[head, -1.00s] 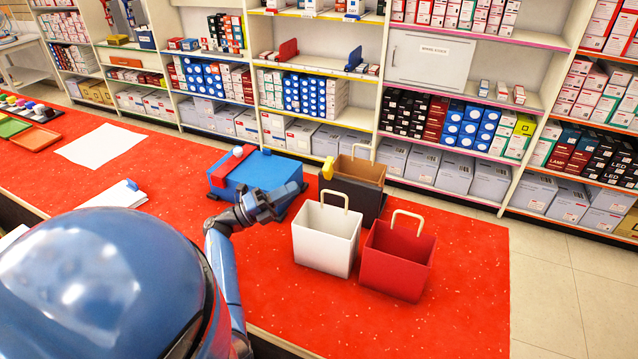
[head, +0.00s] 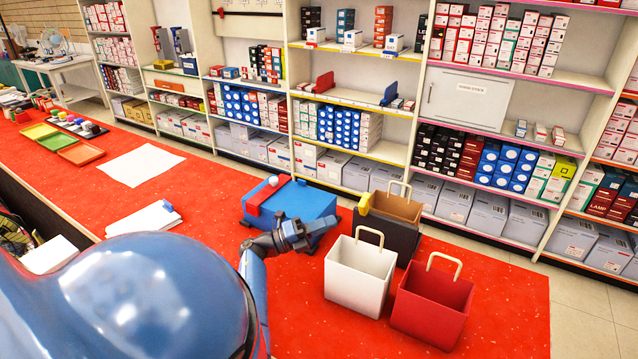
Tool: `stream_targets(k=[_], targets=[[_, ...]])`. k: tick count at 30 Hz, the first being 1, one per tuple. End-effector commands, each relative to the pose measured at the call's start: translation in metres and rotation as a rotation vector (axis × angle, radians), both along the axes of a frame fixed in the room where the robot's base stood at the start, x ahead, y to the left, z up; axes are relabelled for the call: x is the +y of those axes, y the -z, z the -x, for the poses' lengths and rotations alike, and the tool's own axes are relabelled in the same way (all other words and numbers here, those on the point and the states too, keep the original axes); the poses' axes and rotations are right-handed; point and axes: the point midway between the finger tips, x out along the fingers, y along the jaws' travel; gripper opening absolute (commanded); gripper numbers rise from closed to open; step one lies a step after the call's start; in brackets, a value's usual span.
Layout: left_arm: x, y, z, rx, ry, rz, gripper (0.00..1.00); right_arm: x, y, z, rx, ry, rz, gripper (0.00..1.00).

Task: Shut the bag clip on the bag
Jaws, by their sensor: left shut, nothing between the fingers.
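Three open-topped bags with pale loop handles stand upright on the red counter: a dark bag with a brown inside (head: 402,238), a white bag (head: 357,280) and a red bag (head: 430,308). A small yellow piece, seemingly the bag clip (head: 364,204), sits at the left top rim of the dark bag. I cannot tell whether the clip is open or shut. My left gripper (head: 332,222) is shut and empty, left of the dark bag and behind the white bag's left rim in the picture, apart from the clip. My right gripper is out of view.
A blue box (head: 290,202) with a red strip and a white ball stands just behind my left gripper. White paper (head: 140,165), a small white pad (head: 150,220) and coloured trays (head: 80,152) lie left on the red counter (head: 205,190). Stocked shelves stand behind.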

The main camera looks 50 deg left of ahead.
Motion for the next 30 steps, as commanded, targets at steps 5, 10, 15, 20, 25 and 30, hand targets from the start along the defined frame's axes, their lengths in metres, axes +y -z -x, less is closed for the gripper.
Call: stream_targets(k=[5,10,15,20,25,30], targets=[[-0.015,-0.011,-0.024,0.001,0.002,0.0,0.0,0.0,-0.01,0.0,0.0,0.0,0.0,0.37],[-0.024,-0.016,-0.041,-0.001,0.002,0.0,0.0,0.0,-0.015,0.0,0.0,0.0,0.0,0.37],[-0.029,-0.019,-0.049,0.0,0.0,-0.001,0.0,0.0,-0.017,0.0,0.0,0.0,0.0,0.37],[-0.03,-0.019,-0.051,0.0,0.0,-0.001,0.0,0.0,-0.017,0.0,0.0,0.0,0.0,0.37],[-0.03,-0.019,-0.051,0.0,0.0,-0.001,0.0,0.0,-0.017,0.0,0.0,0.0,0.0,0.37],[-0.03,-0.02,-0.052,0.004,0.0,0.001,0.0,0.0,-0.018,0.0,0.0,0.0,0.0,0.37]])
